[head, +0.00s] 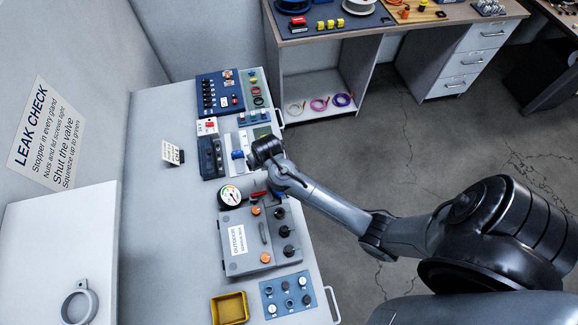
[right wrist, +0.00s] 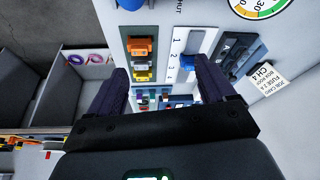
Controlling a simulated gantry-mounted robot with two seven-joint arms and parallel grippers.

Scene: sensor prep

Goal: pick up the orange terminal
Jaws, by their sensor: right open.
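In the right wrist view an orange terminal (right wrist: 142,46) sits at the upper end of a dark strip. A pale piece and a yellow piece (right wrist: 143,75) sit below it in the same strip. My right gripper (right wrist: 157,70) is open, with its two dark fingers spread on either side of this area and nothing seen between them that it holds. In the head view my right gripper (head: 258,154) is over the right side of the bench, and I cannot make out the orange terminal there. My left gripper is not in view.
A white strip numbered 1 to 4 (right wrist: 190,42) with a blue piece lies beside the terminals. The pressure gauge (head: 230,195), grey outdoor box (head: 238,262), yellow bin (head: 230,308) and dark blue panel (head: 220,92) stand along the bench.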

